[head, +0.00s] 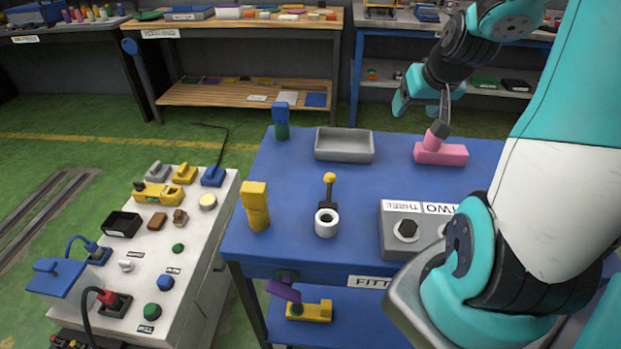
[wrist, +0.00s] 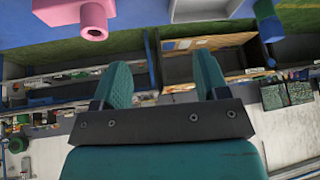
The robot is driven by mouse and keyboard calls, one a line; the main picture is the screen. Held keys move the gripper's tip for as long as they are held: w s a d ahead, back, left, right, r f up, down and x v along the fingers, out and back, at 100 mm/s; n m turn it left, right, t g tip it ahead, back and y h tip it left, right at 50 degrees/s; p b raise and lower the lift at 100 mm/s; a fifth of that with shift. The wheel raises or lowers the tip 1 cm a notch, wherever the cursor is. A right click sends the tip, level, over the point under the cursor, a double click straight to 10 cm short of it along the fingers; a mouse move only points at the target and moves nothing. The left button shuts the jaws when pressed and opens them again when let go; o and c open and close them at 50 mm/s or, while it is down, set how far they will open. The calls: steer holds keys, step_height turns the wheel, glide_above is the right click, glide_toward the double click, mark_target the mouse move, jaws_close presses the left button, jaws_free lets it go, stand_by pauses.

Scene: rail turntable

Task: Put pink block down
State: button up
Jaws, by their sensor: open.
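The pink block (head: 440,154) rests on the blue table at the back right, with a short peg standing up from it. In the wrist view the pink block (wrist: 72,16) is at the top left, clear of both fingers. My gripper (head: 428,98) is open and hangs over the table's far edge, above and behind the block. In the wrist view the fingers of my gripper (wrist: 164,80) are spread with nothing between them. In the head view a dark part of the gripper overlaps the peg's top.
A grey tray (head: 344,146) stands left of the pink block, with a blue and green piece (head: 281,121) beyond it. A yellow piece (head: 256,206), a white ring (head: 327,223) and a grey fixture box (head: 397,248) stand nearer. Blue table surface (head: 385,180) is free between them.

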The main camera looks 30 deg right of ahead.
steer(key=w+a+r+n+y, duration=0.2)
steer(key=a+n+y, duration=0.25)
steer(key=a, duration=1.15)
steer(key=s+a+r+n+g+y, duration=0.1)
steer(key=s+a+n+g, duration=0.1)
steer(key=s+a+n, duration=0.2)
steer(key=s+a+r+n+g+y, duration=0.1)
steer(key=s+a+r+n+g, duration=0.1)
steer(key=s+a, duration=0.8)
steer(key=a+n+g, duration=0.1)
steer(key=a+n, duration=0.1)
steer(key=a, duration=0.3)
steer(key=shift+a+g, duration=0.2)
steer(key=shift+g, duration=0.1)
